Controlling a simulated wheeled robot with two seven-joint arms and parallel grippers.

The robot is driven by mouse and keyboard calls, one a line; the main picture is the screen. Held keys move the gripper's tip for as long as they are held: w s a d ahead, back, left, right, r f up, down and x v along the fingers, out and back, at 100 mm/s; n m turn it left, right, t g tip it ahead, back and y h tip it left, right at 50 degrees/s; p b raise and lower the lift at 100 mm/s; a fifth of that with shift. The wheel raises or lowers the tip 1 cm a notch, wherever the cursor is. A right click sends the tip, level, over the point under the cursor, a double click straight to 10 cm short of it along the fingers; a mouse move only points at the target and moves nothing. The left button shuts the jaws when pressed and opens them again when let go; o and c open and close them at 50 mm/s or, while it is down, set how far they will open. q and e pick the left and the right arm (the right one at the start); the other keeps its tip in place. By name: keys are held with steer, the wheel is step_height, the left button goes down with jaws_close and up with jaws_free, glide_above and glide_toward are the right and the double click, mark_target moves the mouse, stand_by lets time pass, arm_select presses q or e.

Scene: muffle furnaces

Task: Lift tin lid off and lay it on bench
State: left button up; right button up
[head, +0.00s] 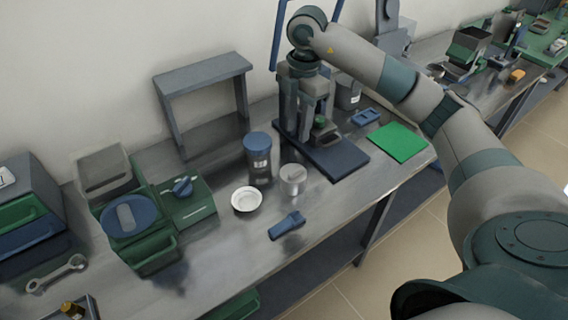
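A dark grey tin (260,170) with a pale label stands upright on the metal bench (215,255). Its blue round lid (257,141) sits on top. My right arm comes in from the right and reaches over the back of the bench. My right gripper (304,98) points down at the dark press-like stand, behind and to the right of the tin, apart from the lid. Its fingers blend with the stand's uprights, so I cannot tell whether they are open. My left gripper is out of view.
A white dish (247,199), a metal cup (293,180) and a blue tool (287,225) lie near the tin. The stand's dark base (340,160) and a green mat (398,142) are to the right. A grey shelf (203,75) stands behind. Bare bench shows at the front.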

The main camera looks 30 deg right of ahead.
steer(key=shift+w+d+r+m+h, duration=0.15)
steer(key=shift+d+r, duration=0.15)
steer(key=shift+d, duration=0.15)
steer(key=shift+s+d+r+m+h, duration=0.15)
steer(key=shift+d+r, duration=0.1)
steer(key=shift+d, duration=0.15)
steer(key=shift+w, duration=0.1)
steer(key=p, duration=0.4)
glide_above(299, 171)
step_height(299, 171, down, 11)
steer(key=shift+f, duration=0.65)
